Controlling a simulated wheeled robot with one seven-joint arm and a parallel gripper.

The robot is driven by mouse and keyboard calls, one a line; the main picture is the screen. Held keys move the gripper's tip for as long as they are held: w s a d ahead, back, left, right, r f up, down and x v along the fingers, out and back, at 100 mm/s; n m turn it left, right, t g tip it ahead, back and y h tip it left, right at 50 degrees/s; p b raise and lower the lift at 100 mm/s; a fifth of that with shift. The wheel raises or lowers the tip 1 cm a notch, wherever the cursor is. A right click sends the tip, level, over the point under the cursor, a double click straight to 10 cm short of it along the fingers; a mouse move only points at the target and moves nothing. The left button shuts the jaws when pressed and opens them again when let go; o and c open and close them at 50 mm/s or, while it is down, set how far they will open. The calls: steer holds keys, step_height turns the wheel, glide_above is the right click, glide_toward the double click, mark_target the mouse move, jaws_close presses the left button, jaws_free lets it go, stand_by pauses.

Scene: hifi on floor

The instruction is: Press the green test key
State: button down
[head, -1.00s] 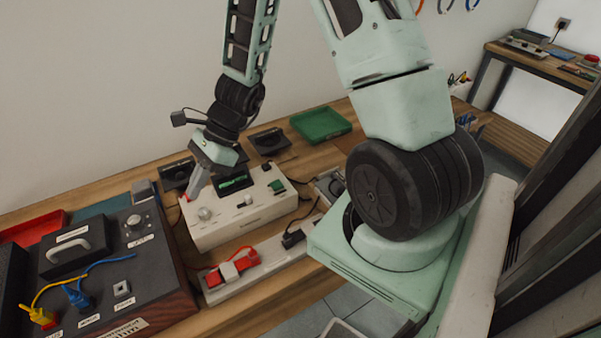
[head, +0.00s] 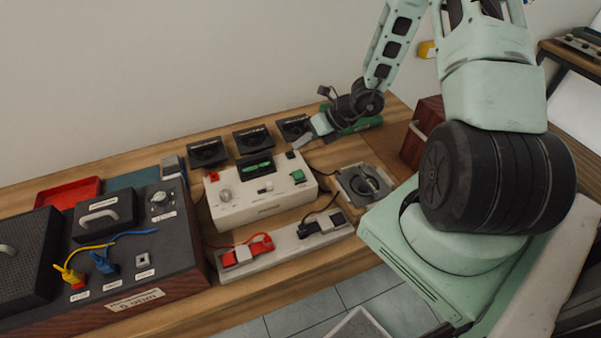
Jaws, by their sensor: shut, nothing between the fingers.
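The green test key (head: 298,176) is a small square button at the right end of the top of a white box (head: 252,205). My gripper (head: 299,144) is shut and empty. In the picture its tip is above the green key, near the box's back right corner, and there is a visible gap between tip and key. How high the tip is over the box I cannot tell. The key is fully in view.
The box also bears a red key (head: 213,177), a knob (head: 225,195) and a dark display (head: 257,168). Black trays (head: 208,153) stand behind it. A power strip (head: 290,243) lies in front, a dark console (head: 130,245) to the left, and a round black device (head: 362,183) to the right.

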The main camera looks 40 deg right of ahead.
mark_target(302, 174)
step_height(302, 174, down, 9)
steer(key=b, duration=0.7)
steer(key=shift+r, duration=0.1)
stand_by(1.9)
steer(key=shift+f+b, duration=0.4)
steer(key=shift+b, duration=0.05)
steer(key=shift+f+b, duration=0.55)
stand_by(0.6)
steer(key=shift+r, duration=0.1)
steer(key=shift+r+p, duration=0.8)
steer(key=shift+r, duration=0.1)
